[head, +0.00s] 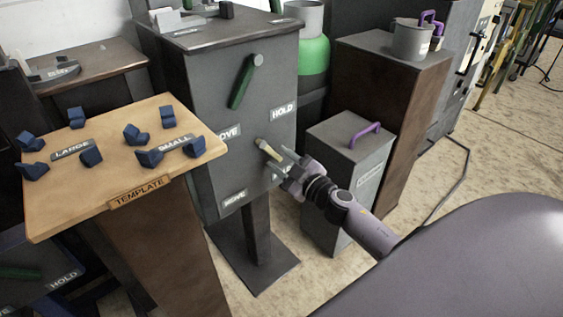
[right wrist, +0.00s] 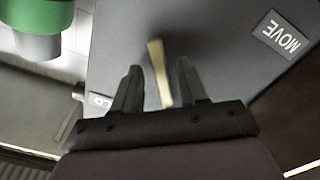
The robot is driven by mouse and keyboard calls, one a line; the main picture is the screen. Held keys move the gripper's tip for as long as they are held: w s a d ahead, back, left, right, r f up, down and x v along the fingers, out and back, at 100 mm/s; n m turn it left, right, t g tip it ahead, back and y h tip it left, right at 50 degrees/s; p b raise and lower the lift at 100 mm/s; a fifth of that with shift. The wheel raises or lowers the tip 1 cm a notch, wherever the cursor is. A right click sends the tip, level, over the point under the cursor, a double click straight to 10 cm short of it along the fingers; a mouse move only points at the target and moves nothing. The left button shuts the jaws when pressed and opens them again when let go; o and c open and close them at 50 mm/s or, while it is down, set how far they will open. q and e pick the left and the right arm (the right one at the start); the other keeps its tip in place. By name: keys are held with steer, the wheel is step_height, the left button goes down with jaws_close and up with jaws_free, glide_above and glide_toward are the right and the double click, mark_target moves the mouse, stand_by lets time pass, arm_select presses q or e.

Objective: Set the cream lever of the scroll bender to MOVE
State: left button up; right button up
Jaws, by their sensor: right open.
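The cream lever (head: 267,149) sits on the front face of the grey scroll bender cabinet (head: 200,80). In the right wrist view the lever (right wrist: 159,70) lies between the two open fingers, with a gap on each side. My right gripper (head: 287,168) is open at the lever's lower right end. It also shows in the right wrist view (right wrist: 157,88). A MOVE label (head: 229,132) is left of the lever and a HOLD label (head: 283,109) is at its upper right. My left gripper is not in view.
A green lever (head: 241,82) is above the cream one. The template table (head: 60,205) with several blue blocks stands to the left. A grey bin (head: 345,180) with a purple handle stands close right of the cabinet, near my right arm.

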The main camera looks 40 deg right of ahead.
steer(key=shift+w, duration=0.2)
jaws_close()
